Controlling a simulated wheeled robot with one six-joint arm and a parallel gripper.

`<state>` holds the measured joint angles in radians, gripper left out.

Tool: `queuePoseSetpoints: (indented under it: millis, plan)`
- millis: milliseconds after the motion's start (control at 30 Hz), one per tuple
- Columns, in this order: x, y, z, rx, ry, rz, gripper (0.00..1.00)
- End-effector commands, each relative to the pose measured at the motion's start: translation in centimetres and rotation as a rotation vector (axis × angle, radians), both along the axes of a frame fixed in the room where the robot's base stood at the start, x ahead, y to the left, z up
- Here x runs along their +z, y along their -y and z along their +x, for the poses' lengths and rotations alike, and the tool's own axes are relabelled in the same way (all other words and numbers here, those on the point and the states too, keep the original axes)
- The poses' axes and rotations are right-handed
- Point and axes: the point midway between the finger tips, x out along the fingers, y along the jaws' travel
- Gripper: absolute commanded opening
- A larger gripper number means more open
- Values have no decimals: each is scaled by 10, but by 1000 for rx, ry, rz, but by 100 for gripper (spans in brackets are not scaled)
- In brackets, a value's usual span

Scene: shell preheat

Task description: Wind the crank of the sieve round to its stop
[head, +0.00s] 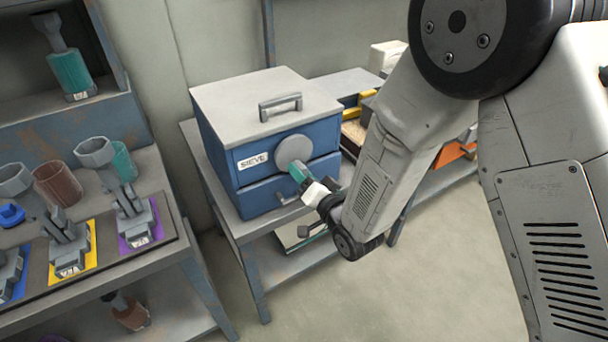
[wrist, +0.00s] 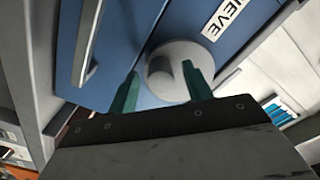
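The sieve (head: 225,145) is a blue box with a pale grey lid and a "SIEVE" label, standing on a grey bench. Its crank (head: 291,149) shows as a round grey disc on the front face; it also shows in the wrist view (wrist: 158,82), with what looks like a short knob on it. My gripper (head: 297,171) is at the lower edge of the disc in the head view. In the wrist view my gripper (wrist: 160,75) has its two green fingers apart, with the disc beyond and between them. I cannot tell whether a finger touches the crank.
A bar handle (head: 280,105) is on the lid, and a drawer with a handle (head: 289,197) is below the crank. At left, a bench (head: 165,240) holds several cups and tools on coloured mats. Trays and boxes (head: 345,83) stand behind my arm at right.

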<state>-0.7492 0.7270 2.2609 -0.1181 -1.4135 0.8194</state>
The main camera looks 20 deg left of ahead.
Motion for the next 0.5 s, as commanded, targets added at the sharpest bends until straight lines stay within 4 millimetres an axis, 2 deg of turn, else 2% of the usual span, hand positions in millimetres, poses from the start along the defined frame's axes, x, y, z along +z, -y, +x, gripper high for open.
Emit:
queuePoseSetpoints:
  millis: [267, 500]
  plan:
    - [1, 3, -2, -1, 3, 1, 50]
    - [1, 31, -26, -1, 1, 0, 50]
